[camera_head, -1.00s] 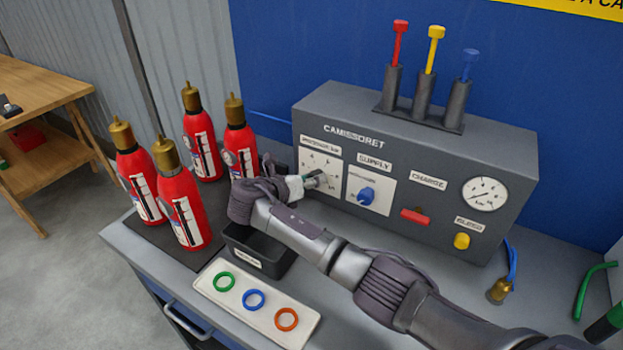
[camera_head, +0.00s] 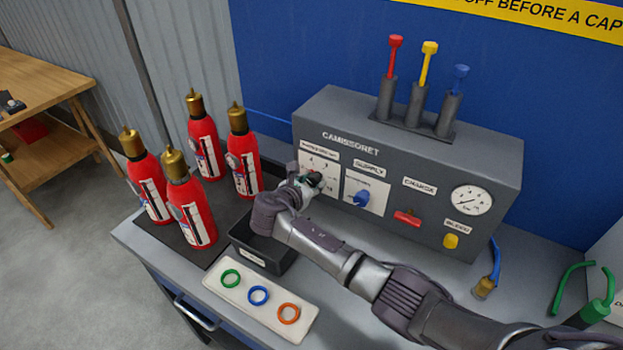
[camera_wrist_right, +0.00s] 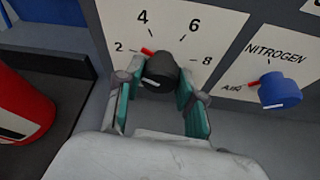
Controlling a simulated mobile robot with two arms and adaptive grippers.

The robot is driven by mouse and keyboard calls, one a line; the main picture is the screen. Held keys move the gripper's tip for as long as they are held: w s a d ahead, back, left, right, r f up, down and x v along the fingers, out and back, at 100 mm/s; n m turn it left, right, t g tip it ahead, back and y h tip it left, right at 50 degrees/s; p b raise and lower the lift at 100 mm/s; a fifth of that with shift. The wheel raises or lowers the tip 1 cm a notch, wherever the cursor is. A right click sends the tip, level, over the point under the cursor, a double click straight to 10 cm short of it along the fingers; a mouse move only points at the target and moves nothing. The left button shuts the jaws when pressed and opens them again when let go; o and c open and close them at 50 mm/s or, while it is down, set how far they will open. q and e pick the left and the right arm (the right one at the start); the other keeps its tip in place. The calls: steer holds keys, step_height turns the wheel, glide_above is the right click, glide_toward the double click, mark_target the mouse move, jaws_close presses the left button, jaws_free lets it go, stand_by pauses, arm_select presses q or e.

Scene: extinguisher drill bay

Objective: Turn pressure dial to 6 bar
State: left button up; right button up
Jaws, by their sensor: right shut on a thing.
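The pressure dial has a black knob (camera_wrist_right: 160,70) with a red pointer, on a white scale plate (camera_wrist_right: 170,20) marked 2, 4, 6 and 8. The pointer is toward the upper left, near the 2. My right gripper (camera_wrist_right: 157,82) is shut on the knob, with one teal-padded finger on each side. In the head view, my right gripper (camera_head: 306,184) is at the dial on the panel's left, and its wrist hides part of the plate. My left gripper is not in view.
Right of the dial are a blue supply knob (camera_head: 362,198), a red charge control (camera_head: 407,217), a yellow bleed button (camera_head: 451,241) and a round gauge (camera_head: 472,200). Red extinguishers (camera_head: 191,212) stand left. A black bin (camera_head: 272,265) and ring tray (camera_head: 245,312) lie below my arm.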

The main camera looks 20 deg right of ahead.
stand_by(0.3)
steer(key=o, duration=1.1)
steer(key=shift+o, duration=0.2)
steer(key=v, duration=1.2)
steer(key=shift+s, duration=0.1)
